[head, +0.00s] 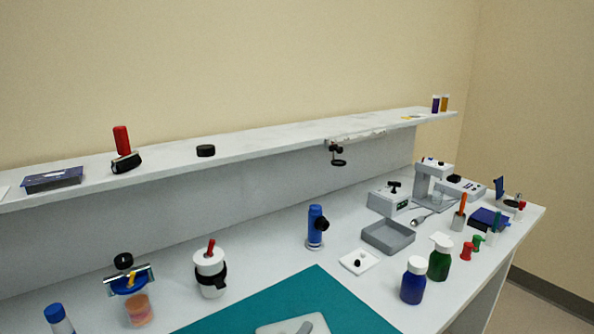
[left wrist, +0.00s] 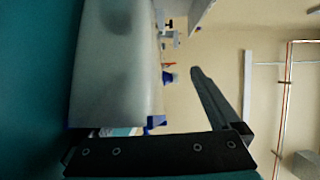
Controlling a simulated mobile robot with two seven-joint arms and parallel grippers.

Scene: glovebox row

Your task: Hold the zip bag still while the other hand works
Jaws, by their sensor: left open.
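I cannot pick out the zip bag for certain. A pale grey flat piece (head: 275,327) lies on the teal mat (head: 215,321) at the bottom edge of the head view, partly cut off, with a darker grey strip on it. In the left wrist view a pale, smudged surface (left wrist: 115,75) stands beside a teal area; I cannot tell whether it is the bag. My left gripper (left wrist: 155,75) is open; one dark finger shows clearly, with nothing visibly held. Neither gripper shows in the head view, and my right gripper is in no view.
A white cup with a black band (head: 209,273), a blue instrument (head: 315,228), a white tile (head: 359,262), a grey tray (head: 388,238) and blue and green bottles (head: 413,280) (head: 440,257) stand around the mat. A shelf (head: 260,140) runs behind.

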